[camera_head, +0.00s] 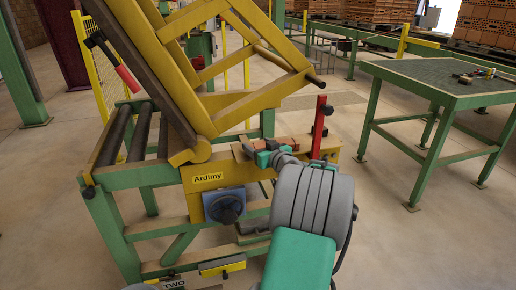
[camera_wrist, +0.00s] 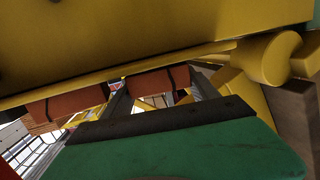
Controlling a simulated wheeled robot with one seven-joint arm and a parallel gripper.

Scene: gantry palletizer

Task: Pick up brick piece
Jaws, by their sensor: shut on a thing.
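A reddish-brown brick piece (camera_wrist: 148,84) shows in the wrist view between the two dark fingers of my gripper (camera_wrist: 160,94). My gripper is shut on it, close under a yellow beam. A second reddish-brown piece (camera_wrist: 65,106) lies to the left, outside the fingers. In the head view my gripper (camera_head: 262,152) is small and partly hidden by my arm, at the yellow ledge of the machine. Reddish brick (camera_head: 287,141) shows just behind it on that ledge. The lower parts of the held piece are hidden by the green and black gripper body.
The yellow tilted frame (camera_head: 245,105) rises above the ledge. A red upright lever (camera_head: 319,127) stands right of my gripper. A green roller conveyor (camera_head: 108,180) is at left. A green table (camera_head: 430,76) with small items stands at right, with open floor between.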

